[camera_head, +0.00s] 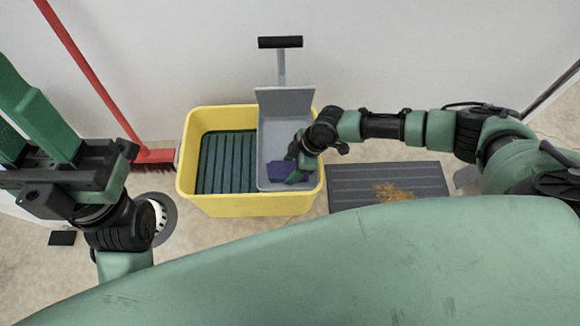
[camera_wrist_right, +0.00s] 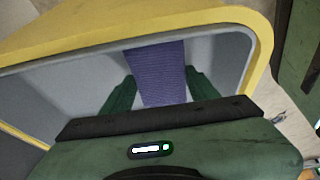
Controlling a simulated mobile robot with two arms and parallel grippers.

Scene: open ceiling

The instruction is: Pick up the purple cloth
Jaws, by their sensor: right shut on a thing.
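The purple cloth (camera_head: 279,169) lies low in the grey compartment (camera_head: 272,136) on the right side of the yellow bucket (camera_head: 186,165). My right gripper (camera_head: 297,174) reaches down into that compartment and is shut on the cloth. In the right wrist view the cloth (camera_wrist_right: 157,72) runs as a strip between the two green fingers of my right gripper (camera_wrist_right: 160,88), near the grey wall. The gripper hides part of the cloth in the head view. My left gripper (camera_head: 22,98) is at the far left, away from the bucket, with its fingers apart and empty.
A dark ribbed insert (camera_head: 228,162) fills the bucket's left side. A grey wringer with a black handle (camera_head: 280,42) rises behind. A red broom (camera_head: 153,155) leans at the left. A dark mat with a brown stain (camera_head: 350,182) lies right of the bucket.

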